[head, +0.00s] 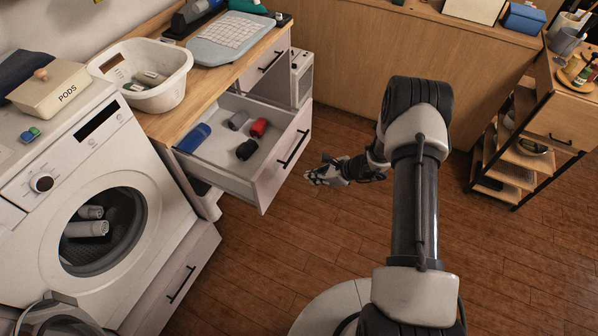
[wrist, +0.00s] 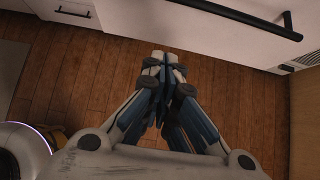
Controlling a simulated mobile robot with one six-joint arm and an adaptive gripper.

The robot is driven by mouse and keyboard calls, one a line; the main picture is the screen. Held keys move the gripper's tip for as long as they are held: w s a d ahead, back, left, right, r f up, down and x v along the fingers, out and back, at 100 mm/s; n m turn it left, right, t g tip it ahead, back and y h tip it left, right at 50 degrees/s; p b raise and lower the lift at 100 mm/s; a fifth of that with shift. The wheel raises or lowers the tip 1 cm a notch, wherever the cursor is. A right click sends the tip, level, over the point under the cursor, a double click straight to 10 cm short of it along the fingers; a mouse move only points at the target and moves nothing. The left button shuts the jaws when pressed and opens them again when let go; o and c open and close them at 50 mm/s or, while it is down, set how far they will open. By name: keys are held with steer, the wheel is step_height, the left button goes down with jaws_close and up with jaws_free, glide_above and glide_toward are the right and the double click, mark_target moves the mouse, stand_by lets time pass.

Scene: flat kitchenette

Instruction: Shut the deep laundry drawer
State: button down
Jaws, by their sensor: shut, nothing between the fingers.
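The laundry drawer (head: 270,180) is pulled well out from under the wooden counter, with a white front and a dark bar handle (head: 294,149). Several rolled cloth-like items lie inside: a blue one (head: 195,138), a red one (head: 259,127) and dark ones. My gripper (head: 309,178) is in front of the drawer front, a little to its right and low, apart from it as far as I can see. Its fingers are together and empty. In the wrist view, the fingertips (wrist: 165,60) point toward the white front (wrist: 225,32) with its dark handle (wrist: 240,15).
A washing machine (head: 110,215) stands left of the drawer, with a closed drawer (head: 180,283) beneath it. A white basin (head: 150,65) sits on the counter. A shelf cart (head: 550,100) stands at the right. The wooden floor before the drawer is clear.

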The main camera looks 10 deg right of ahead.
steer(key=b, duration=0.2)
glide_toward(278, 179)
step_height(278, 179, down, 3)
steer(key=s, duration=0.1)
steer(key=w+a, duration=0.2)
steer(key=shift+w+a+r+b, duration=0.1)
steer(key=shift+w+a+b, duration=0.15)
steer(key=shift+a+b, duration=0.15)
steer(key=shift+d, duration=0.1)
steer(key=shift+r, duration=0.1)
